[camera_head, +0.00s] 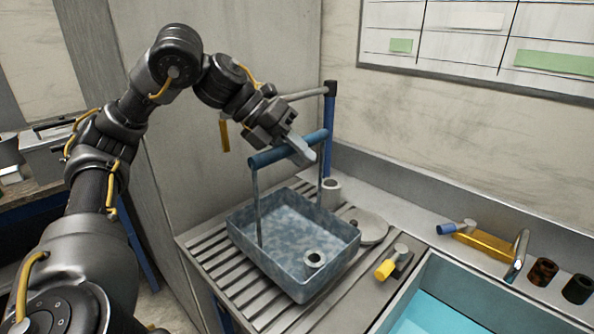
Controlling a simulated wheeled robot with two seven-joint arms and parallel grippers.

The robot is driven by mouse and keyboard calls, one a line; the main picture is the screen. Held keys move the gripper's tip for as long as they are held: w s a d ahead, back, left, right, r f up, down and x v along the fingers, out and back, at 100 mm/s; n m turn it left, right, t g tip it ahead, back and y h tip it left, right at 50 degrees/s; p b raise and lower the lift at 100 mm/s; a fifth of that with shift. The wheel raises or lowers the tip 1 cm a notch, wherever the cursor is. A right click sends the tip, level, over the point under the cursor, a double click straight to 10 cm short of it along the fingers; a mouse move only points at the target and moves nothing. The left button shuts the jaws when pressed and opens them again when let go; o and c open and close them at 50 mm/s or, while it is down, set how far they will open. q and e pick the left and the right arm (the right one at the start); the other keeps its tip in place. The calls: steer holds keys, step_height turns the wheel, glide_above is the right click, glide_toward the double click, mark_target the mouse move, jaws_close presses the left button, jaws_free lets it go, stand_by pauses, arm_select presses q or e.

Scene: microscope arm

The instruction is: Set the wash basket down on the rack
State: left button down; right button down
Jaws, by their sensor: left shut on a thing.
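The wash basket (293,283) is a blue-grey rectangular tub with a tall handle and a blue grip bar (270,155). A metal ring-shaped part (314,260) lies inside it. My left gripper (302,148) is shut on the right part of the grip bar, above the basket. The basket is level, over the slatted metal rack (213,262). I cannot tell whether its bottom touches the slats. My right gripper is not in view.
A basin of blue liquid (436,303) is at the lower right. A yellow-handled valve (391,264), a round lid (370,228), a metal ring (331,192) and a blue post (329,125) stand close to the basket. A faucet (478,244) and two dark cylinders (543,271) are farther right.

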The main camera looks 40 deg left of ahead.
arm_select(q)
steer(key=f, duration=0.4)
steer(key=shift+w+a+p, duration=0.2)
steer(key=shift+a+p, duration=0.1)
steer(key=shift+p, duration=0.1)
steer(key=c, duration=1.2)
jaws_free()
